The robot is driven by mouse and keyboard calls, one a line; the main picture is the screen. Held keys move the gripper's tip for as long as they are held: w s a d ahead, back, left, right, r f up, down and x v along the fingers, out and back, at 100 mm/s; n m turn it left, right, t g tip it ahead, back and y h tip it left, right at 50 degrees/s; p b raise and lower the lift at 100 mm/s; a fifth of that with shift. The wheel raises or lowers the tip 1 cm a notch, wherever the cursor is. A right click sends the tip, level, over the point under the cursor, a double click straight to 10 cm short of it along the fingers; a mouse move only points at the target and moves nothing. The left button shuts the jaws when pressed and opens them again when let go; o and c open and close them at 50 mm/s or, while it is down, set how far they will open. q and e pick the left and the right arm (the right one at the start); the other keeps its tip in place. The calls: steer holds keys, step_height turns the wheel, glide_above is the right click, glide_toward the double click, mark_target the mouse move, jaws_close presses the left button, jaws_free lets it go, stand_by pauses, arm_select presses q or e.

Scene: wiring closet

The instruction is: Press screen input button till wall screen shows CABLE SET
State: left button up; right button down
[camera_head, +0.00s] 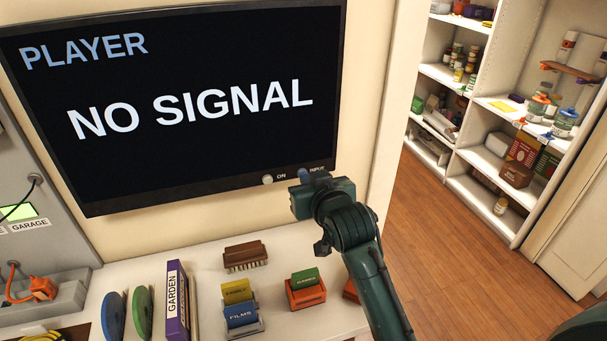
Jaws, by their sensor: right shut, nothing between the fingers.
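The wall screen (190,150) hangs tilted in the picture at the upper left. It reads "PLAYER" in blue at its top left and "NO SIGNAL" in large white letters. On its lower right edge are a pale round button (267,180) marked ON and a dark blue input button (303,173) marked INPUT. My right gripper (307,184) is shut and empty, its front end close by the input button at the screen's lower right corner. I cannot tell whether it touches the button. My left gripper is not in view.
Below the screen, a white shelf top holds a brush (245,258), a purple GARDEN binder (177,300), a FILMS card holder (243,320) and an orange card box (306,292). A grey panel (35,215) is at left. Shelves stand at right beyond open wooden floor (440,250).

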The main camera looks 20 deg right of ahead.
steer(key=shift+w, duration=0.45)
steer(key=shift+s, duration=0.1)
steer(key=r+v, duration=0.1)
steer(key=v, duration=0.5)
steer(key=shift+w, duration=0.2)
